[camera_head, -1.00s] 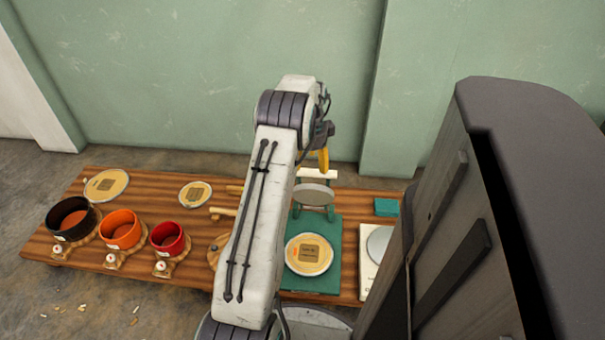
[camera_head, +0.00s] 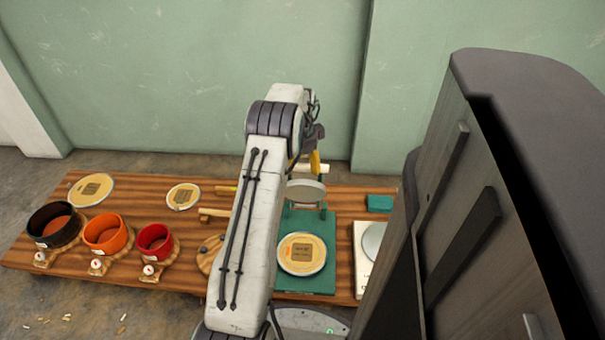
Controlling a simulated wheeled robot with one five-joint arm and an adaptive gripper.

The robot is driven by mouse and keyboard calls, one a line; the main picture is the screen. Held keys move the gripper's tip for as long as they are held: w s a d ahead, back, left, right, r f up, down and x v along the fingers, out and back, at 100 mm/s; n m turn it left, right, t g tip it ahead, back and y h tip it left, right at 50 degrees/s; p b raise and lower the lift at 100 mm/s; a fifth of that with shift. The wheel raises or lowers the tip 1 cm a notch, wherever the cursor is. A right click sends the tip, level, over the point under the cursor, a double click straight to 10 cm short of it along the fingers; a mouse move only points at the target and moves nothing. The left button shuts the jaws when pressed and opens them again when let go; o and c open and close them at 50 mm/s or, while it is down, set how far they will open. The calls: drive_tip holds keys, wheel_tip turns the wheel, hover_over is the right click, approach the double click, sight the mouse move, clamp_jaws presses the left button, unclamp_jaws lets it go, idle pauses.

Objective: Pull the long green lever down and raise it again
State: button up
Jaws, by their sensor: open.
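A green press (camera_head: 314,228) stands right of the middle of the table, with a round grey plate (camera_head: 305,191) on green uprights above its base. A round yellowish disc (camera_head: 301,254) with a brown square lies on the base. A pale bar (camera_head: 316,168) shows behind the uprights; I cannot tell whether it belongs to a lever. No long green lever can be made out; my arm covers part of the press's left side. My gripper (camera_head: 315,160) is open, pointing down by the pale bar. Only a yellow finger shows clearly, and contact cannot be told.
Black (camera_head: 55,225), orange (camera_head: 106,235) and red (camera_head: 155,243) drum shells stand at left on wooden bases. Two more discs (camera_head: 91,190) (camera_head: 183,196) lie behind them. A teal block (camera_head: 380,203) and a white device (camera_head: 366,257) are at right. A green wall closes the back.

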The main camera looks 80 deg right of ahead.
drive_tip(key=shift+d+f, duration=0.1)
drive_tip(key=shift+f, duration=0.85)
